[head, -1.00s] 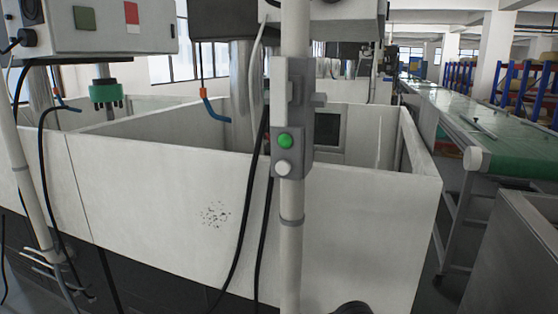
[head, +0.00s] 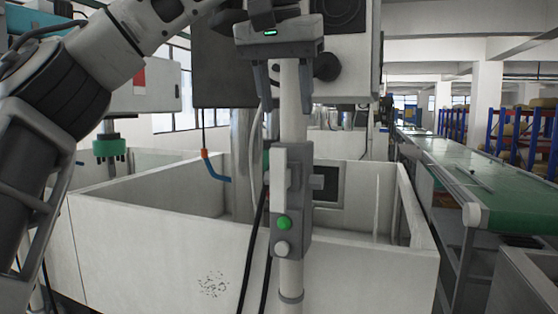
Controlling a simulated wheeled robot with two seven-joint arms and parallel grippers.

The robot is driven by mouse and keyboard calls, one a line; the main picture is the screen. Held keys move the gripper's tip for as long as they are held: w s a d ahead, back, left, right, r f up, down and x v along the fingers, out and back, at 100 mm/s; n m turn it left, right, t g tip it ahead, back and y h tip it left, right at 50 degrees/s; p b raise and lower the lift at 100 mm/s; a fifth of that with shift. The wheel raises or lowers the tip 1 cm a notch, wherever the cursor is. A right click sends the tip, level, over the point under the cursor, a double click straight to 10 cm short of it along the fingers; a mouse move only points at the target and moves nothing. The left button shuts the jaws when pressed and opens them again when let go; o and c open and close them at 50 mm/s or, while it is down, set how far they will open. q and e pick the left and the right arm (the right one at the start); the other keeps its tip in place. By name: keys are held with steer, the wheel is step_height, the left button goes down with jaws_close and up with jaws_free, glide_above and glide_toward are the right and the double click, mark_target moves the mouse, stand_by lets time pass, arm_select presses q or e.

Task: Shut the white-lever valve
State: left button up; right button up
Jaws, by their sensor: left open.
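A grey box (head: 303,200) is fixed to a white upright pipe (head: 290,272) in the head view. A flat white upright bar (head: 279,180) on its front left looks like the white lever; it lies parallel to the pipe. Below it are a green button (head: 284,223) and a white button (head: 281,248). My left gripper (head: 288,108) is open and points down above the box. The pipe shows between its two fingers; I cannot tell whether the fingers are around it or in front. My right gripper is not in view.
A white-walled tank (head: 150,235) stands behind the pipe. Dark cables (head: 252,250) hang beside the pipe. A control box with a black knob (head: 327,67) is just right of my gripper. A green conveyor (head: 500,205) runs along the right.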

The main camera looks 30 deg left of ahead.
mark_target(279, 164)
arm_select(q)
step_height(279, 164, up, 3)
steer(key=s+a, duration=0.2)
steer(key=s, duration=0.1)
steer(key=shift+n, duration=0.4)
steer(key=x, duration=1.5)
steer(key=shift+w+d+f, duration=0.25)
steer(key=c, duration=1)
